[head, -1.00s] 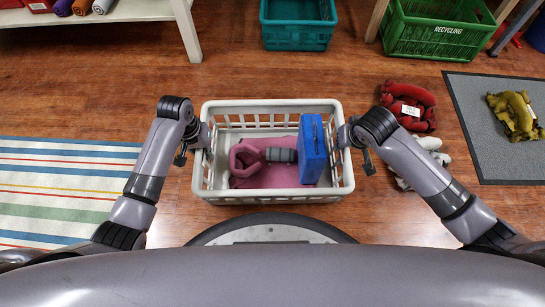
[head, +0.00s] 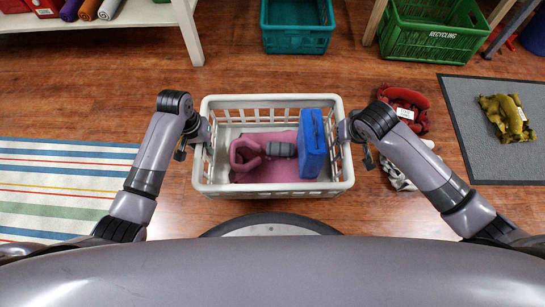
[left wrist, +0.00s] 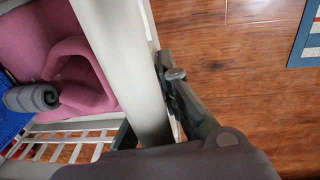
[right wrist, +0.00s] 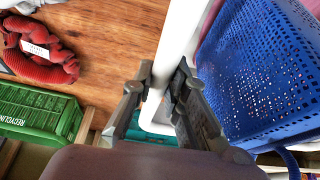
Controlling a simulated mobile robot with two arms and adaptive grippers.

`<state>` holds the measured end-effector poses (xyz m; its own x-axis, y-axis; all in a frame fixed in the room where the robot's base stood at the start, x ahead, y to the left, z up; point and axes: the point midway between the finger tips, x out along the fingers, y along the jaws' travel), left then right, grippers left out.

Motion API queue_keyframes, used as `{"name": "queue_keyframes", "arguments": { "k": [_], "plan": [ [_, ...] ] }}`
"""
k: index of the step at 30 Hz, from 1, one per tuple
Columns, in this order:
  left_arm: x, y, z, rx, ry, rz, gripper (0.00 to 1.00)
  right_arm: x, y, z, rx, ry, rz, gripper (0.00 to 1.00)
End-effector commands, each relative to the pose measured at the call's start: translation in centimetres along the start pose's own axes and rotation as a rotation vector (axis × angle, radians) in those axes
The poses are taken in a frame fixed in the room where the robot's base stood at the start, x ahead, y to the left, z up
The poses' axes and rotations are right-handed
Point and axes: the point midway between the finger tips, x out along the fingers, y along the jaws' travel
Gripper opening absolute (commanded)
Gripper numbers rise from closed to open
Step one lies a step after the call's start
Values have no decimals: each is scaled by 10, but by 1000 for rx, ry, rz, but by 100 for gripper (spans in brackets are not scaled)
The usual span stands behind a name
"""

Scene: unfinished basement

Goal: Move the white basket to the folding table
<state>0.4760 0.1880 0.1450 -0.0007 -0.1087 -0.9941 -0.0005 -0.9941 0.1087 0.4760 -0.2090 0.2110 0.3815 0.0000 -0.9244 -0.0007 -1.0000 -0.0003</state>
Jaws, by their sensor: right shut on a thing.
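The white basket (head: 210,187) is level in front of me in the head view. It holds a pink padded thing (head: 247,152), a grey roll (head: 281,149) and a blue box (head: 312,145). My left gripper (head: 207,134) is at the basket's left rim; in the left wrist view its fingers (left wrist: 150,115) lie on both sides of the rim (left wrist: 125,60). My right gripper (head: 344,132) is shut on the right rim, clear in the right wrist view (right wrist: 160,95). I cannot make out a folding table.
A striped rug (head: 60,185) lies left, a grey mat (head: 490,150) right. Red (head: 405,105) and checkered (head: 400,172) items lie right of the basket. A teal bin (head: 297,38), green crate (head: 432,40) and white bench (head: 185,28) stand ahead. Bare floor lies between.

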Motion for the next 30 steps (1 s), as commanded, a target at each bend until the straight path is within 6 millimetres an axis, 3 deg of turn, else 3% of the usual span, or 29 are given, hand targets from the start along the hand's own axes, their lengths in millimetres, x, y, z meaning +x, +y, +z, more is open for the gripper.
{"name": "queue_keyframes", "arguments": {
  "k": [17,23,30],
  "plan": [
    [-8,0,0,-1,0,0,0,-8,1,-5,3,4,1,0],
    [-36,4,0,-1,0,-1,0,-34,1,-16,3,5,1,0],
    [-89,9,0,-1,0,-1,0,-83,1,-36,3,5,1,0]
  ]
}}
